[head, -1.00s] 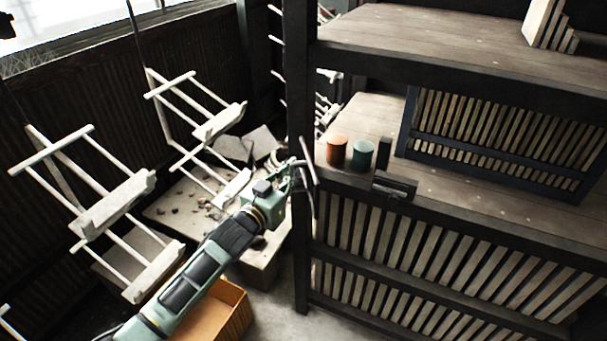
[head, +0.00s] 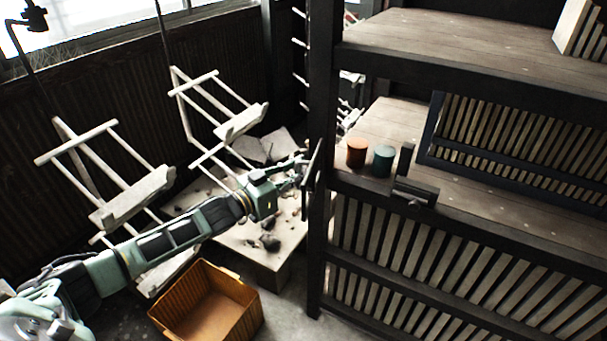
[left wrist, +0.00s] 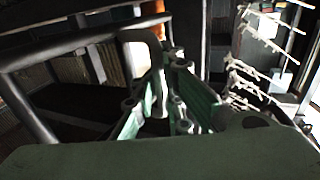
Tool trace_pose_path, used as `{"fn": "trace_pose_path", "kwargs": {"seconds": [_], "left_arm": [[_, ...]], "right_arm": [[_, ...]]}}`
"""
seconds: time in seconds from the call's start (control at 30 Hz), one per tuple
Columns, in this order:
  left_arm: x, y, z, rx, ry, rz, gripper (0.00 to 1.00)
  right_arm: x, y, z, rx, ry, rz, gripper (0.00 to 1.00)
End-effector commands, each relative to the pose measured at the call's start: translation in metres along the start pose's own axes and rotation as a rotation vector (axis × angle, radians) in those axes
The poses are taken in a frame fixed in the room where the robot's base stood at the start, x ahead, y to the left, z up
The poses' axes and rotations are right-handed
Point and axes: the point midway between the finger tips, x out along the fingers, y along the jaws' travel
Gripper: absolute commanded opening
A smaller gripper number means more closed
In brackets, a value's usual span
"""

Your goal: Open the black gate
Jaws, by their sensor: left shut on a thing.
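My left gripper (head: 300,172) reaches in from the left and is shut on a narrow dark upright piece (head: 312,182) beside the black post. This piece is seen nearly edge-on. I cannot tell for sure how it joins the black gate. In the left wrist view the green fingers (left wrist: 160,112) show close up, with a dark rounded rail (left wrist: 75,42) beyond them at the left; the exact contact is hidden. Black-framed slatted panels stand on the middle shelf (head: 515,150) and below it (head: 420,265). My right gripper is not in view.
An orange crate (head: 208,305) sits on the floor below my left arm. The black post (head: 320,110) is close by.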

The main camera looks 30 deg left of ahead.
Motion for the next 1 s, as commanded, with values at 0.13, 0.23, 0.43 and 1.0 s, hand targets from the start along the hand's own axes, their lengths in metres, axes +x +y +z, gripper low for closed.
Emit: {"fn": "trace_pose_path", "kwargs": {"seconds": [0.13,0.23,0.43,1.0], "left_arm": [[-0.0026,-0.001,0.0073,-0.008,-0.014,-0.004,0.0],[-0.0026,-0.001,0.0075,-0.008,-0.015,-0.004,0.0],[-0.0027,-0.0011,0.0079,-0.007,-0.016,-0.004,0.11],[-0.0037,-0.0008,0.0029,-0.002,-0.006,-0.002,0.28]], "right_arm": [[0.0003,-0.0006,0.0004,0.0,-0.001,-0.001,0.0],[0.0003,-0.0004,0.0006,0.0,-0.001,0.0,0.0],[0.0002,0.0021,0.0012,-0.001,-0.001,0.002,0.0],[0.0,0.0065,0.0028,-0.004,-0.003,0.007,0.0]]}}
